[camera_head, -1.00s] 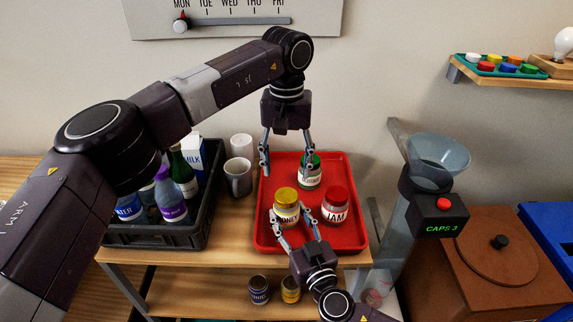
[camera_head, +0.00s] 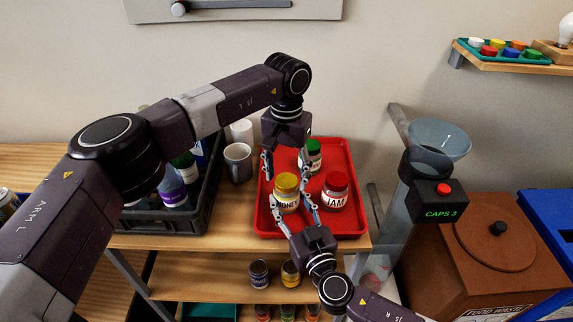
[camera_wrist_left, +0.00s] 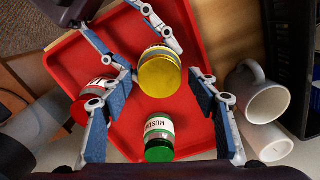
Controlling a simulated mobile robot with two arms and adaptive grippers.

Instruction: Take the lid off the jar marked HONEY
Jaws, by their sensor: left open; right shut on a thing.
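The HONEY jar (camera_head: 286,202) stands on the red tray with its yellow lid (camera_head: 287,181) on. The lid also shows in the left wrist view (camera_wrist_left: 160,76). My right gripper (camera_head: 291,200) is shut on the jar's glass body from the front, one finger on each side. My left gripper (camera_head: 286,166) points down above the lid, open and empty. In the left wrist view its blue pads (camera_wrist_left: 160,100) are wide apart, with the lid lying between and beyond them. The far side of the jar is hidden.
On the red tray (camera_head: 345,225), the red-lidded JAM jar (camera_head: 335,201) stands close right of HONEY. A green-lidded jar (camera_head: 312,158) stands behind. Left are a mug (camera_head: 238,163) and a dark crate (camera_head: 207,205) of bottles. A funnel machine (camera_head: 438,200) stands right.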

